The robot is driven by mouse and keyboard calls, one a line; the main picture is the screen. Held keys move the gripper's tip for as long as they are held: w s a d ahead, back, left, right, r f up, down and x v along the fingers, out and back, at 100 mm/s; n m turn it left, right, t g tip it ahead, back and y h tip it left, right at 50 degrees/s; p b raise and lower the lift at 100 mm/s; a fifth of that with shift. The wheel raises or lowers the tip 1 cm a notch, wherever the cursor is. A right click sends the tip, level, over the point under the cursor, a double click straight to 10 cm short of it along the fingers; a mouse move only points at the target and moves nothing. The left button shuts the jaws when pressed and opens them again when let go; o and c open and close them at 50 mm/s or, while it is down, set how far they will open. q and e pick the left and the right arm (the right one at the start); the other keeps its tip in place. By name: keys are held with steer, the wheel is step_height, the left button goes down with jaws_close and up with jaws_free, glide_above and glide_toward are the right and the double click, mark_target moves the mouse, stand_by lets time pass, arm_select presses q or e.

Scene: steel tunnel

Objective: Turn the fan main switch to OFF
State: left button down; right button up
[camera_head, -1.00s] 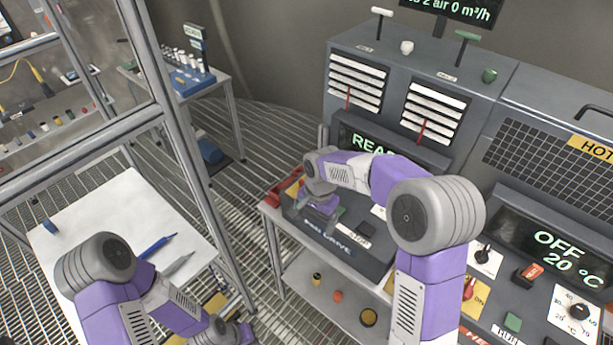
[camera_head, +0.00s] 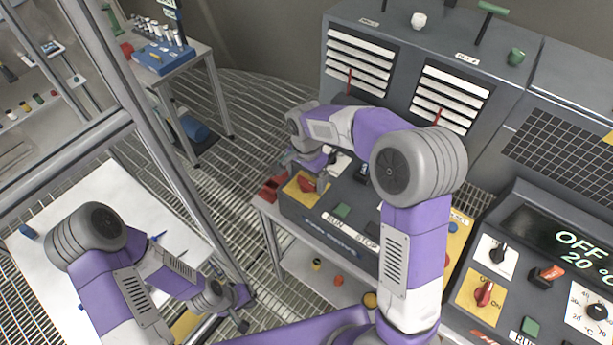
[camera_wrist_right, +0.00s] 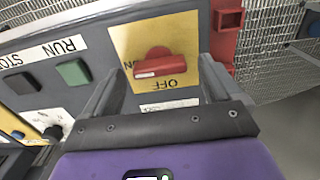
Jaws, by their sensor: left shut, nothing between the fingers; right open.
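The fan main switch is a red rotary knob (camera_head: 307,184) on a yellow plate (camera_head: 291,191) at the left end of the grey control box. In the right wrist view the red knob (camera_wrist_right: 165,66) lies crosswise, its white mark at the ON side, left in that view; OFF is printed below it. My right gripper (camera_wrist_right: 157,84) is open, its fingers to either side of the knob and apart from it. In the head view my right gripper (camera_head: 318,165) is over the box's left end, partly hidden by its wrist. My left gripper (camera_head: 240,306) is shut and empty, low near the white table.
Green RUN (camera_head: 342,210) and black STOP buttons sit beside the plate. A red bracket (camera_wrist_right: 227,35) is fixed at the box's end. Another red knob (camera_head: 484,292) on yellow belongs to the right-hand box. A metal frame post (camera_head: 180,170) stands between my arms.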

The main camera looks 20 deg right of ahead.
steer(key=shift+s+f, duration=0.15)
steer(key=shift+f, duration=0.05)
steer(key=shift+c, duration=1.2)
steer(key=c, duration=0.8)
